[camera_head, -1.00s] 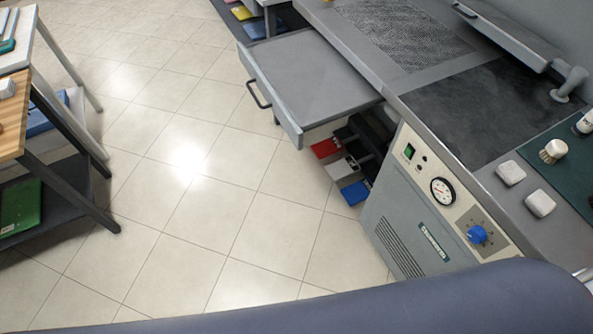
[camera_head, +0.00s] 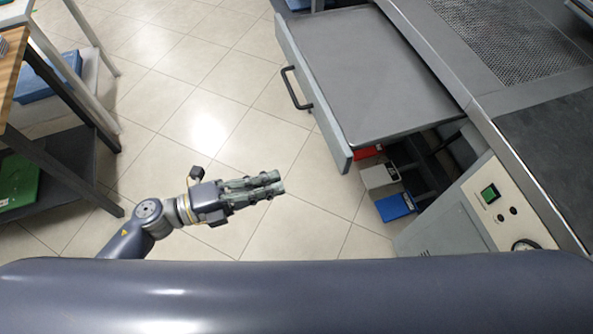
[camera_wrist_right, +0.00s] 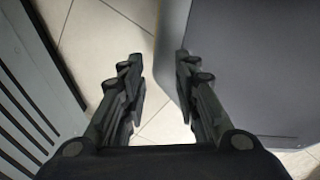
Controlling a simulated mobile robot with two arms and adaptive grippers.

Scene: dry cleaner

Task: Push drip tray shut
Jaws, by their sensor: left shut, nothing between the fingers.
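The drip tray (camera_head: 385,75) is a wide grey drawer pulled out to the left from under the steel worktop. Its front panel (camera_head: 318,85) carries a dark bar handle (camera_head: 295,88). My left gripper (camera_head: 279,182) is shut and empty, below and to the left of the tray's near front corner, apart from it, with its fingers pointing right. My right gripper (camera_wrist_right: 158,75) shows only in the right wrist view. Its fingers are apart with nothing between them, above the tiled floor.
The grey machine cabinet (camera_head: 440,225) with a green switch stands right of the tray. Under the tray are a blue box (camera_head: 394,207) and a red one (camera_head: 368,152). A wood-topped table (camera_head: 12,65) stands at left. The tiled floor between is clear.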

